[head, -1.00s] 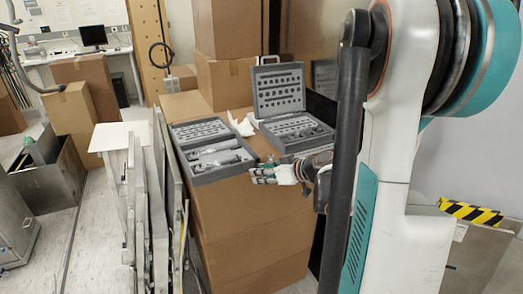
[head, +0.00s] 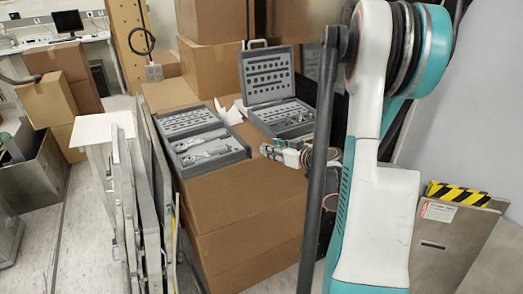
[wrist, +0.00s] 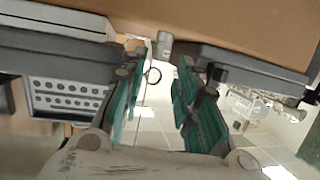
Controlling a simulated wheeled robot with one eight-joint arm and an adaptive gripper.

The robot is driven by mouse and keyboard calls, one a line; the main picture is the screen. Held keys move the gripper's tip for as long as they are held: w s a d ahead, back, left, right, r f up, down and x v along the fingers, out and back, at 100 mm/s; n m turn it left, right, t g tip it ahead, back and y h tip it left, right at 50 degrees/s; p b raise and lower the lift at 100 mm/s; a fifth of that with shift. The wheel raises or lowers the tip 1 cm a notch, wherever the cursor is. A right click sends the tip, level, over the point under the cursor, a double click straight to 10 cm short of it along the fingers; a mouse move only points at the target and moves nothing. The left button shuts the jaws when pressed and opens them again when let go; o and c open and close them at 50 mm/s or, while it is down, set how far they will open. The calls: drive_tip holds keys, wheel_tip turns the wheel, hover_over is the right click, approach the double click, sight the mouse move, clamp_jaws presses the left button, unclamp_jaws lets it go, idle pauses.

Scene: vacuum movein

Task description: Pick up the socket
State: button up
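A small grey cylinder, seemingly the socket (wrist: 165,45), stands on the brown cardboard box (head: 245,205) in the wrist view, where the picture appears upside down. It is ahead of my gripper (wrist: 160,75), in line with the gap between the two teal-padded fingers. The fingers are apart and nothing is between them. In the head view my gripper (head: 275,152) is at the box top, beside the near edges of two grey tool cases. I cannot make out the socket there.
An open case with raised lid (head: 266,74) stands behind my gripper, and a flat tool case (head: 202,143) lies to its left. Both flank the gripper closely in the wrist view. Upright panels (head: 135,190) lean left of the box. More cardboard boxes (head: 212,70) stand behind.

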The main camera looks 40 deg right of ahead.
drive_tip(key=shift+b+x, duration=0.85)
drive_tip(key=shift+x, duration=1.95)
drive_tip(key=shift+r, duration=0.15)
clamp_jaws()
